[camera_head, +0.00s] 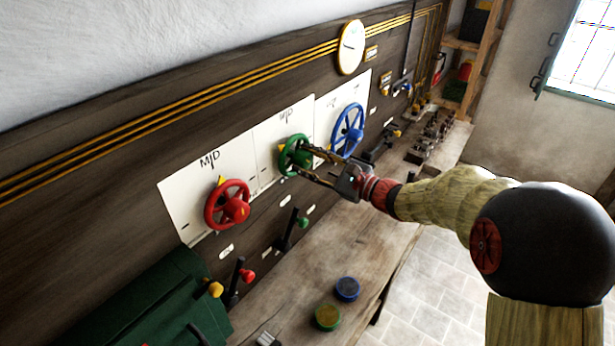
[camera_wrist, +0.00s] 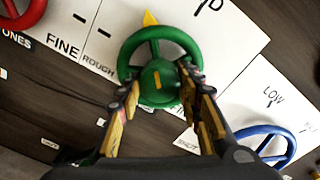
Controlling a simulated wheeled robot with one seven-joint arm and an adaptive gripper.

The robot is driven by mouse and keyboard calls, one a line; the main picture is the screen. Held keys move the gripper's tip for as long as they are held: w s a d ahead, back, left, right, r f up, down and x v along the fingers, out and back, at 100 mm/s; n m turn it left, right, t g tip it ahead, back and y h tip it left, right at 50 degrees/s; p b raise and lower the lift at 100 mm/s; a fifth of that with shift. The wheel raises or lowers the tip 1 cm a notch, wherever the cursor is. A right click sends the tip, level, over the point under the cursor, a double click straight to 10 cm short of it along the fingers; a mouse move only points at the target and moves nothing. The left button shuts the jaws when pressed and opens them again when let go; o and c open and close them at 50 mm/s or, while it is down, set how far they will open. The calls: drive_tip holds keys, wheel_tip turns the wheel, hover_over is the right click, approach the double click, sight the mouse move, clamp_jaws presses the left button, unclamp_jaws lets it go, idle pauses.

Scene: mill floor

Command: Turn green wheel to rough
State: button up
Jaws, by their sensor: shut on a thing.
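The green wheel (camera_head: 294,156) is mounted on a white panel on the dark wooden wall, between a red wheel and a blue wheel. My gripper (camera_head: 306,163) reaches it from the right. In the wrist view the green wheel (camera_wrist: 160,72) shows its hub, spokes and a yellow pointer (camera_wrist: 150,18) above the rim. The pointer stands to the right of the ROUGH label (camera_wrist: 98,66). My gripper's fingers (camera_wrist: 160,95) lie on both sides of the hub, shut on the wheel. The lower rim is partly hidden by the fingers.
The red wheel (camera_head: 228,205) is at left and the blue wheel (camera_head: 347,130) close at right. Levers with red (camera_head: 247,275) and green (camera_head: 303,222) knobs project below. A wooden bench (camera_head: 290,290) carries two round tins. The tiled floor at right looks clear.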

drive_tip(key=n+b, duration=0.2)
drive_tip(key=b, duration=0.1)
drive_tip(key=n+b, duration=0.1)
drive_tip(key=b, duration=0.3)
drive_tip(key=n+b, duration=0.2)
drive_tip(key=b, duration=0.2)
drive_tip(key=shift+f+n, duration=0.3)
drive_tip(key=shift+f, duration=0.05)
drive_tip(key=n+b, duration=0.1)
drive_tip(key=b, duration=0.2)
drive_tip(key=n+b, duration=0.2)
drive_tip(key=b, duration=0.1)
drive_tip(key=shift+r, duration=0.25)
drive_tip(key=shift+n+b, duration=0.3)
drive_tip(key=shift+b, duration=0.1)
drive_tip(key=o, duration=1.2)
drive_tip(key=shift+r, duration=0.15)
drive_tip(key=shift+c, duration=0.2)
drive_tip(key=shift+d, duration=0.1)
drive_tip(key=v, duration=1.2)
